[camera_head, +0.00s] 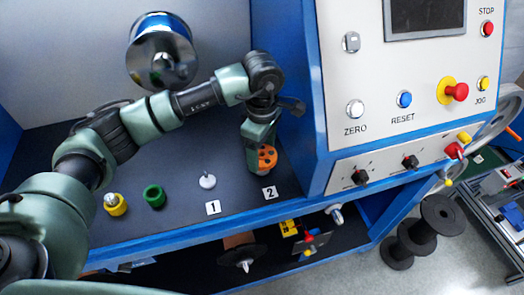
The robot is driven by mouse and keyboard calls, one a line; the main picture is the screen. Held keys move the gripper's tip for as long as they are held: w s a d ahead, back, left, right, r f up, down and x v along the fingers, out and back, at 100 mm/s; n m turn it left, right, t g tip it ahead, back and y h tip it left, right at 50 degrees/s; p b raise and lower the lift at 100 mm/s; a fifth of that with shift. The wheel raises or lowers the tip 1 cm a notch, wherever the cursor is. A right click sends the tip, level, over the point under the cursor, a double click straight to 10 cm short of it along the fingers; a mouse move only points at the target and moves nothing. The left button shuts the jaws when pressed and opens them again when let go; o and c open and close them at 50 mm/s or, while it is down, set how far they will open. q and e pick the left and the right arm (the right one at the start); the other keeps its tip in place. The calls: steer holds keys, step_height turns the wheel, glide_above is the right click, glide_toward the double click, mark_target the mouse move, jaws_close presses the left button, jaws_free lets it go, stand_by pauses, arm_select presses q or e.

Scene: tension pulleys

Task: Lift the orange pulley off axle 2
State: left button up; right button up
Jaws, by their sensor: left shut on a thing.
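The orange pulley (267,157) is at axle 2, behind the label "2" (269,192) on the dark shelf. My left gripper (256,158) reaches down from above and is shut on the orange pulley. The gripper covers part of the pulley, and axle 2 itself is hidden. I cannot tell whether the pulley is seated or raised. Axle 1 (207,181) stands bare with a white top, behind its label "1" (213,207). My right gripper is not in view.
A yellow pulley (116,205) and a green pulley (154,196) are on the shelf at the left. The blue-edged control panel (400,110) rises close to the gripper's right. A metal drum (162,58) is on the back wall. Dark spools (437,218) stand on the floor.

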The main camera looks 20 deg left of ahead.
arm_select(q)
steer(key=shift+r, duration=0.15)
steer(key=shift+r+p, duration=0.45)
steer(key=shift+r, duration=0.6)
steer(key=shift+r, duration=0.1)
